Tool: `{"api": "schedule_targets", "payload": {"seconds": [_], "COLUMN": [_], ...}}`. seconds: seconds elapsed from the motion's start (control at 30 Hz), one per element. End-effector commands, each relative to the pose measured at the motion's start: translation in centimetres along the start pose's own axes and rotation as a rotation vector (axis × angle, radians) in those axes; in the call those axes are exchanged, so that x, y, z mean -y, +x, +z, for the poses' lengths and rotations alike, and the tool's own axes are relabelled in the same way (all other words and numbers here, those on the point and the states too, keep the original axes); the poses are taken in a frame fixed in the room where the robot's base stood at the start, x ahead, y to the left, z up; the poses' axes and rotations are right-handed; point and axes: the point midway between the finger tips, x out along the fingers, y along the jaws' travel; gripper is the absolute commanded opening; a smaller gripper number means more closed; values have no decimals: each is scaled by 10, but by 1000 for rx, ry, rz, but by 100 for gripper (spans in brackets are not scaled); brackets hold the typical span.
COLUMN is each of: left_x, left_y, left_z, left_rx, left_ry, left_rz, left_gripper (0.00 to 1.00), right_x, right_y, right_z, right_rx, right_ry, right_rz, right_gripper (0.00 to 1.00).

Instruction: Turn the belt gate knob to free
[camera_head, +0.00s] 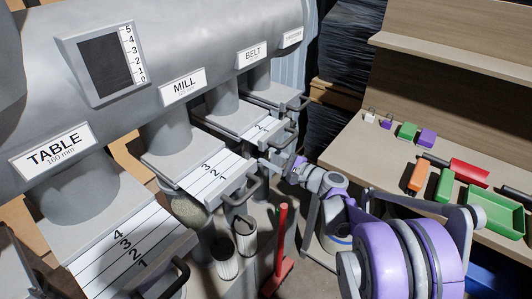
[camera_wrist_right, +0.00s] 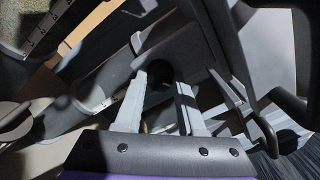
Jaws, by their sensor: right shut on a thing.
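The belt gate (camera_head: 246,122) is a pale slide plate with a number scale, under the pipe with the BELT label (camera_head: 252,54). My right gripper (camera_head: 272,165) is at the front of this gate, below its handle. In the right wrist view its two grey fingers (camera_wrist_right: 162,84) stand on either side of a dark round knob (camera_wrist_right: 160,72). The gripper is shut on this knob, the belt gate knob. The knob's marks and turn angle are too dark to read, and the head view does not show it clearly. My left gripper is not in view.
The mill gate (camera_head: 214,176) and table gate (camera_head: 130,252) with handles stand nearer on the left. A red-handled tool (camera_head: 281,240) stands upright below my right arm. A bench (camera_head: 362,150) on the right carries coloured blocks and a green tray (camera_head: 496,212).

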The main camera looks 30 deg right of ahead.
Motion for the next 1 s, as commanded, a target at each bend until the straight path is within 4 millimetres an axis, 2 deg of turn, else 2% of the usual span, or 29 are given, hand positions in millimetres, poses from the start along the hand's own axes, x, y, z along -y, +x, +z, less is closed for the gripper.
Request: {"api": "schedule_targets", "payload": {"seconds": [0.6,1.0], "left_x": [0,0], "left_y": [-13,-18], "left_z": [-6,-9], "left_rx": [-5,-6], "left_ry": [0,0], "left_rz": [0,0], "left_gripper": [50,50], "right_x": [-1,-2], "right_y": [0,0], "right_z": [0,0], "right_rx": [0,0], "right_ry": [-579,-854], "right_rz": [1,1], "right_gripper": [0,0]}}
